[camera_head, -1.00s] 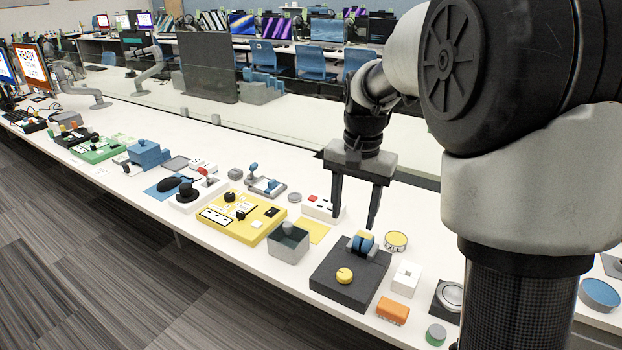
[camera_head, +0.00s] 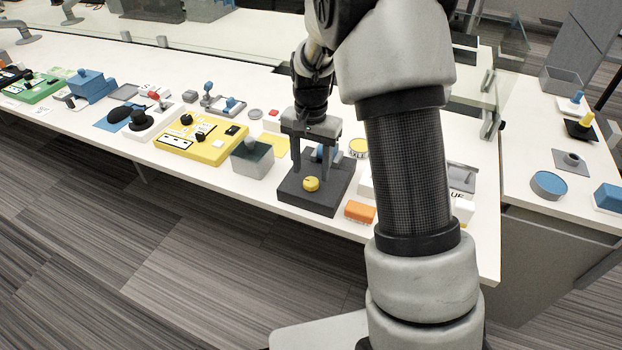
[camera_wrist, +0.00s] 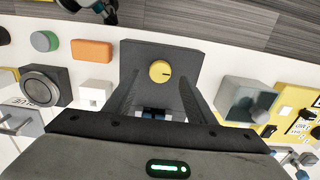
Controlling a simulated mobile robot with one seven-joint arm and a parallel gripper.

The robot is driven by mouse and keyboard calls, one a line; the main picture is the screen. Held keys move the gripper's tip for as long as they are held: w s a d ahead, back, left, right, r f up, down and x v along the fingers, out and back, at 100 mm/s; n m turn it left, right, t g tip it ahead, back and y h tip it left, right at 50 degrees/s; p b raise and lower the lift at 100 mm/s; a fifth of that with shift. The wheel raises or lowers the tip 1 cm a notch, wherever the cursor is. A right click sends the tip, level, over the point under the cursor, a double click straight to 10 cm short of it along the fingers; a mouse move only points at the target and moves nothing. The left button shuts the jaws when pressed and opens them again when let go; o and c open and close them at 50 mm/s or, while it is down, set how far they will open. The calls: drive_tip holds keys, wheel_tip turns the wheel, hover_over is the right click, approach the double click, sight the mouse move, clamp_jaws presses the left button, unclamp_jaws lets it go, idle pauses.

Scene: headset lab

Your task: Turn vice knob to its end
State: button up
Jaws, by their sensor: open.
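The vice is a dark grey block (camera_head: 322,196) near the front edge of the table, with a round yellow knob (camera_head: 311,184) on its front part. Its blue part (camera_head: 321,153) stands behind the knob and is partly hidden by my fingers. My gripper (camera_head: 312,173) points down over the vice, open, with its fingers apart on either side of the blue part. I cannot tell whether the fingers touch anything.
A grey open box (camera_head: 252,160) stands left of the vice, and a yellow panel (camera_head: 202,143) is farther left. An orange block (camera_head: 360,211) lies close on the right. My arm hides part of the table there. The floor in front is clear.

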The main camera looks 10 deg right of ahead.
sight(311, 181)
drive_tip(key=shift+f, duration=1.8)
drive_tip(key=c, duration=1)
drive_tip(key=shift+c, duration=0.2)
